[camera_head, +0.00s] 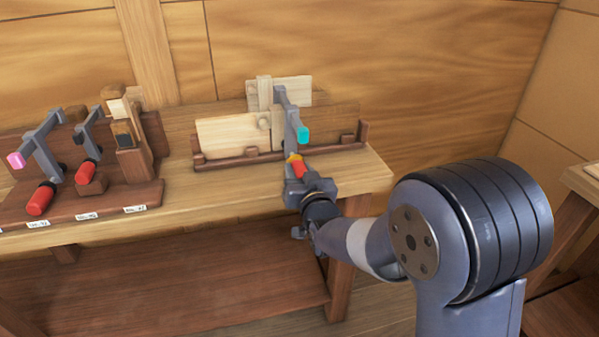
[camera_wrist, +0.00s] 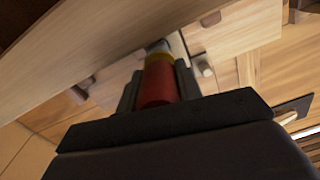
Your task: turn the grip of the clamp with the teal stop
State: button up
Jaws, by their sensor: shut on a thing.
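The clamp with the teal stop (camera_head: 303,134) sits on the pale boards of the wooden fixture, its grey bar (camera_head: 290,113) reaching down toward the front. Its red grip (camera_head: 299,169) with a yellow collar points toward the bench's front edge. My gripper (camera_head: 296,180) is shut on that grip from the front. In the wrist view the red grip (camera_wrist: 158,85) lies between the dark fingers of my gripper (camera_wrist: 158,92), with the yellow collar and a grey part beyond it. The fingers hide the lower part of the grip.
A clamp with a pink stop (camera_head: 16,160) and one with a black stop (camera_head: 79,136) stand on a labelled rack (camera_head: 105,200) at the left. Pale boards (camera_head: 232,135) stand in the fixture's tray (camera_head: 240,160). The bench (camera_head: 215,193) is clear between rack and fixture.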

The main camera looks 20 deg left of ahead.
jog(key=shift+f+b, duration=0.15)
jog(key=shift+b, duration=0.15)
jog(key=m+b, duration=0.3)
jog(key=b, duration=0.1)
jog(key=shift+m+b, duration=1.2)
jog(key=shift+b, duration=0.05)
jog(key=o, duration=1)
jog(key=shift+s, duration=0.1)
jog(key=v, duration=1)
jog(key=shift+s+d, duration=0.2)
jog(key=shift+d, duration=0.1)
